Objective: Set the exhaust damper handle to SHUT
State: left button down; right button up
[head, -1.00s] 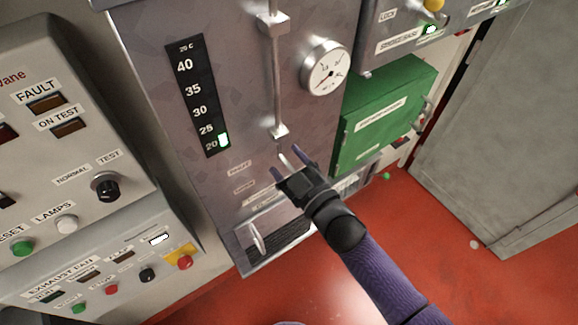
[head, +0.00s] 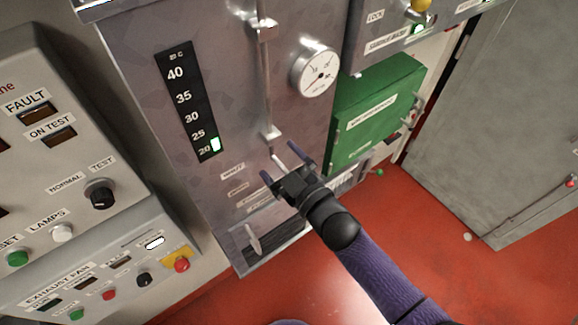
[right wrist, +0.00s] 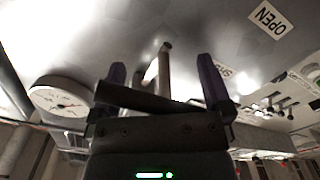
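The exhaust damper handle seems to be the short pale metal lever (right wrist: 164,66) on the grey cabinet in the right wrist view. In the head view a pale bar (head: 281,159) shows between my right fingers. My right gripper (head: 279,161) is open at the cabinet's lower front, one finger on each side of the bar; it also shows in the right wrist view (right wrist: 162,72). I cannot tell whether the fingers touch it. An OPEN label (right wrist: 270,18) is at the upper right of the wrist view. Another label (right wrist: 224,70) is partly hidden by a finger. My left gripper is out of view.
A vertical rod (head: 266,85) runs down the cabinet above my gripper, beside a round gauge (head: 314,70). A green box (head: 375,112) is close on the right. Control panels (head: 75,190) stand on the left. The red floor (head: 440,240) is clear at right.

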jog(key=v, duration=1)
jog(key=shift+b, duration=0.4)
jog(key=s+d+f+m+g+h+b, duration=0.25)
jog(key=f+b, duration=0.35)
jog(key=f, duration=0.8)
jog(key=s+d+f+m+g+h+b, duration=0.2)
jog(key=s+d+f+h+b, duration=0.3)
jog(key=f, duration=0.9)
jog(key=d+f+m+g+h+b, duration=0.1)
jog(key=d+f+m+g+b, duration=0.15)
jog(key=f+b, duration=0.85)
jog(key=s+d+f+m+g+h+b, duration=0.2)
jog(key=s+f+g+b, duration=0.5)
jog(key=s+f, duration=1.4)
notch_tip(320, 180, down, 2)
jog(key=shift+s+d+f+m, duration=0.25)
jog(key=shift+d+m, duration=0.25)
jog(key=shift+m, duration=0.7)
